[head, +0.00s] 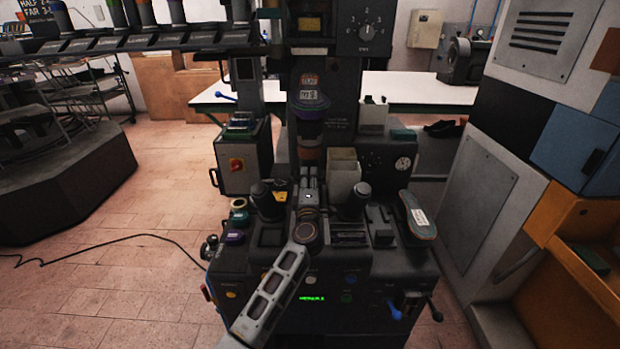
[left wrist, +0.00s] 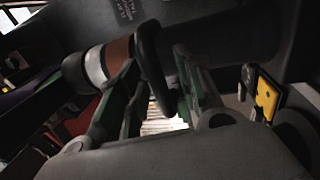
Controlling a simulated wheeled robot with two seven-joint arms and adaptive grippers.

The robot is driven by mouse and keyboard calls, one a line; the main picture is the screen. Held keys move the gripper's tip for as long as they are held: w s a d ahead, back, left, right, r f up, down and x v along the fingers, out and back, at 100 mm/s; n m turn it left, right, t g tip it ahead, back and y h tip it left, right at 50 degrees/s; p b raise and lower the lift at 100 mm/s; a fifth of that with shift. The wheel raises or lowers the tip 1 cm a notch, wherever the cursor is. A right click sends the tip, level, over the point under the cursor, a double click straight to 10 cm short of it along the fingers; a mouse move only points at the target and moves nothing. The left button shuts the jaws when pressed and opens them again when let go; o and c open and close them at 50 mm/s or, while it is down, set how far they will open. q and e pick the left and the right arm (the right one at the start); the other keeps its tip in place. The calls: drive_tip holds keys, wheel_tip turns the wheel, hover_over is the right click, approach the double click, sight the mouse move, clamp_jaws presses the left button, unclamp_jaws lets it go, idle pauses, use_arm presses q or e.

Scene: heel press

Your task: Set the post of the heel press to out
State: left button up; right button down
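The heel press (head: 335,280) stands in the middle of the head view. Its upright post (head: 308,155) shows a brown-orange section under a purple and dark stack. In the left wrist view a cylinder with white and brown bands (left wrist: 117,55) crosses at the upper left, with a dark curved bar (left wrist: 152,62) beside it. My left gripper (head: 308,188) is low in front of the post. In the left wrist view its green-sided fingers (left wrist: 160,62) stand either side of the dark bar; I cannot tell whether they grip it. My right gripper is not in view.
Two dark knobs (head: 265,200) (head: 354,200) flank the gripper on the press top. A pale bin (head: 343,177) stands just behind, right of the post. A shoe sole (head: 418,215) lies at the right. Orange shelving (head: 575,240) and a cabinet are farther right. Open floor lies left.

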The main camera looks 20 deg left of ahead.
use_arm(q)
clamp_jaws()
drive_tip(key=shift+s, duration=0.1)
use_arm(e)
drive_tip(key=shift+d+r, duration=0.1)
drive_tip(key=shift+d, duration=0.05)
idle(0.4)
